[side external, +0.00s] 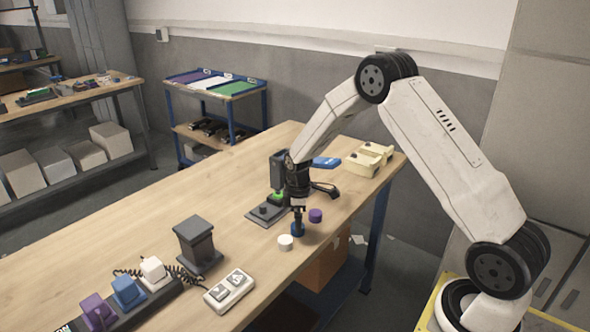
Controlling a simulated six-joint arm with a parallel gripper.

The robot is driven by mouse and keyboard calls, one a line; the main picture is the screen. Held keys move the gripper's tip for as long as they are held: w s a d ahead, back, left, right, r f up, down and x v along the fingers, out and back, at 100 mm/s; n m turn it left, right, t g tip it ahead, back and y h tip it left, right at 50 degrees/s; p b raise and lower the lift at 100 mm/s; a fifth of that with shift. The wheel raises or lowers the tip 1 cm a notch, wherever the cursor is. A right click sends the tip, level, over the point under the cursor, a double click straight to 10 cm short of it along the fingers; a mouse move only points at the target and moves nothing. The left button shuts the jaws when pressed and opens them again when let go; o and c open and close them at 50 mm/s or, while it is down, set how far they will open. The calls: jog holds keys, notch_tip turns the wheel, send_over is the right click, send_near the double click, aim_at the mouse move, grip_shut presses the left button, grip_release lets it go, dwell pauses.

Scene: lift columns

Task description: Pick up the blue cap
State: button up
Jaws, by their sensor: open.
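The blue cap (298,230) stands on the wooden table, between a white cap (285,242) in front and a purple cap (315,215) behind. My gripper (297,217) points straight down at the blue cap, with its jaws open. The fingertips are small and dark here. I cannot tell whether they are around the cap or just above it. The gripper partly hides the cap's top.
A dark device on a grey base (265,213) stands close behind the gripper. A dark pedestal (197,245), a two-button control box (229,291) and a strip with coloured plugs (128,291) are at the front left. The left tabletop is clear.

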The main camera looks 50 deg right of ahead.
jog(key=shift+f, duration=1.7)
jog(key=c, duration=1.3)
jog(key=shift+r, duration=0.2)
